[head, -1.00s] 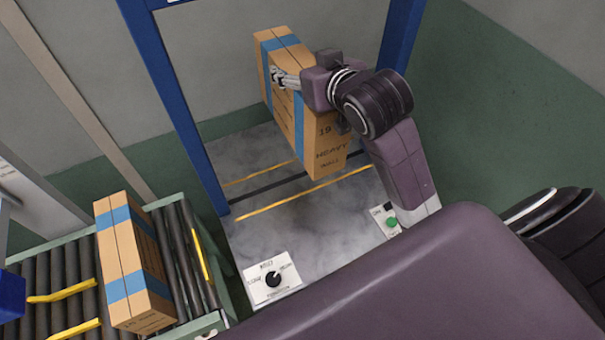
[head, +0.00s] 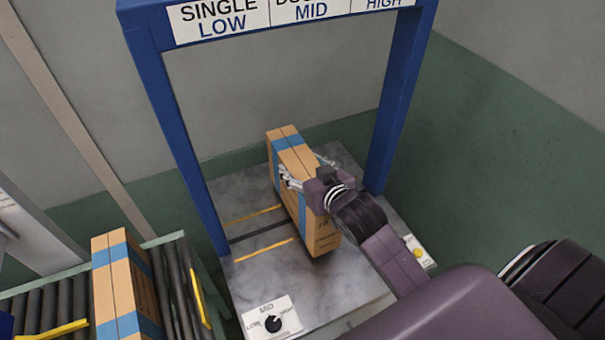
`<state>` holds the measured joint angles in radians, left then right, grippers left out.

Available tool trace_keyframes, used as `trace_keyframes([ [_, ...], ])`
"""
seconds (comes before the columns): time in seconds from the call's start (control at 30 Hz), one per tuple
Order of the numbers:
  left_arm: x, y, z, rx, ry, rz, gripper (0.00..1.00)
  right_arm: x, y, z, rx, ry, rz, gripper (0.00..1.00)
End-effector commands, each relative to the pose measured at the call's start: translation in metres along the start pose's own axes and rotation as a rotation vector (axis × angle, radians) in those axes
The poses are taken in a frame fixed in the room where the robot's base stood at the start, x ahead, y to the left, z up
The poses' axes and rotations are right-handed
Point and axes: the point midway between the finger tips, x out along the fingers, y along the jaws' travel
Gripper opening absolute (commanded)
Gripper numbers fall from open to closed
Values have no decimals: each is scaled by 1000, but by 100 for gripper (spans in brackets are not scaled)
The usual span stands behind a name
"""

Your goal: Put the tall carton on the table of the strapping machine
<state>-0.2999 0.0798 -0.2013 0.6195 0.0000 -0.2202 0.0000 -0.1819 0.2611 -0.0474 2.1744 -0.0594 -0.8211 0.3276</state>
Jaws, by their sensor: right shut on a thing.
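The tall carton (head: 287,155), brown with blue tape bands, is upright in my right gripper (head: 301,177). The gripper is shut on its sides near the upper middle. The carton is over the grey table (head: 345,282) of the strapping machine, inside the blue frame (head: 190,160), right of the yellow and black lines. Its lower end is at or just above the table top; I cannot tell whether it touches. My left gripper is not in view.
Another carton (head: 113,285) with blue tape stands on the roller conveyor (head: 180,285) at the left. A dial panel (head: 271,318) is at the table's front edge, and a yellow-lit button (head: 417,253) is at the right. The table's left part is clear.

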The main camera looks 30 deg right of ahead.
Motion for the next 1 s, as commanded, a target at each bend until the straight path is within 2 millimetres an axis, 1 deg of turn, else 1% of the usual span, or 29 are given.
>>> trace_keyframes([
  [0.1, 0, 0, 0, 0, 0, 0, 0, 7, 0, 15, 0, 2, 0, 0],
  [0.17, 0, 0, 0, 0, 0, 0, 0, 9, 0, 20, 0, 3, 0, 0],
  [0.43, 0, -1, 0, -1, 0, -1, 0, 10, 0, 22, 0, 5, 0, 0],
  [0.47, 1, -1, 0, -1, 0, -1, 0, 10, 0, 26, 0, -2, 0, 60],
  [0.5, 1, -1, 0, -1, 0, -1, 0, 10, 0, 25, 0, -2, 0, 65],
  [0.6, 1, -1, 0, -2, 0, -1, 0, 10, 0, 25, 0, -2, 0, 75],
  [0.87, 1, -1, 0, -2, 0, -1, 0, 10, 0, 25, 0, -1, 0, 75],
  [1.0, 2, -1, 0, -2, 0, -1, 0, 3, 0, 25, 0, -1, 0, 75],
])
